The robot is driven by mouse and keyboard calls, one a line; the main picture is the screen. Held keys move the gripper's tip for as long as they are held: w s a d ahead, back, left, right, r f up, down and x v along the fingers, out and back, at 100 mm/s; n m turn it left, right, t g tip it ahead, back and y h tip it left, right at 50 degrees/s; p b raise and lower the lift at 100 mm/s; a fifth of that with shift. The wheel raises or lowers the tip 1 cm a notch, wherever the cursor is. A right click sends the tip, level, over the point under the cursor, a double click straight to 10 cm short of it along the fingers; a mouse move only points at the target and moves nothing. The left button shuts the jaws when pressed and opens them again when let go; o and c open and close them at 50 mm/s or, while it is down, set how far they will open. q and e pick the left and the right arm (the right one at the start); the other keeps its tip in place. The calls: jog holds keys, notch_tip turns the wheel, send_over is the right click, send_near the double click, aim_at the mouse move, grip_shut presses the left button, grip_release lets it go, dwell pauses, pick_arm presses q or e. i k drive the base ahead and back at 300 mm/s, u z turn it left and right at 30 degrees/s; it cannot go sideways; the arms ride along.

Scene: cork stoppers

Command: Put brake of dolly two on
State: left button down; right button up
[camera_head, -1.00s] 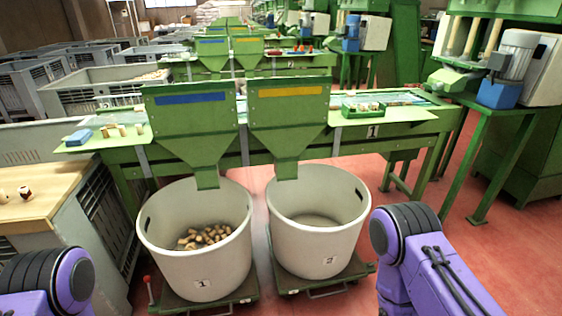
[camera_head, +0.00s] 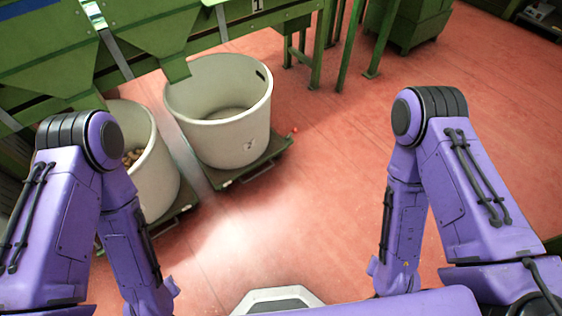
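Dolly two (camera_head: 272,154) is the low green platform under the white-grey bin numbered 2 (camera_head: 245,143), left of centre. A small red knob (camera_head: 294,130) sits at the dolly's right corner, beside the bin; it is too small to tell the brake's position. A handle bar shows along the dolly's front edge. My two purple arms come in at left and right, bent downward, well apart from the dolly. Neither gripper can be seen; the forearms run down toward the bottom of the picture.
Bin one (camera_head: 155,178), with corks inside, stands on its own dolly (camera_head: 182,203), partly hidden by my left arm. A green machine (camera_head: 150,35) with chutes hangs over both bins. Red floor (camera_head: 350,120) is open in front and right of dolly two.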

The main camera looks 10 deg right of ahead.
aim_at(294, 130)
jog(key=k, duration=0.65)
jog(key=u, duration=0.35)
jog(key=i, duration=1.7)
jog(key=z, duration=0.6)
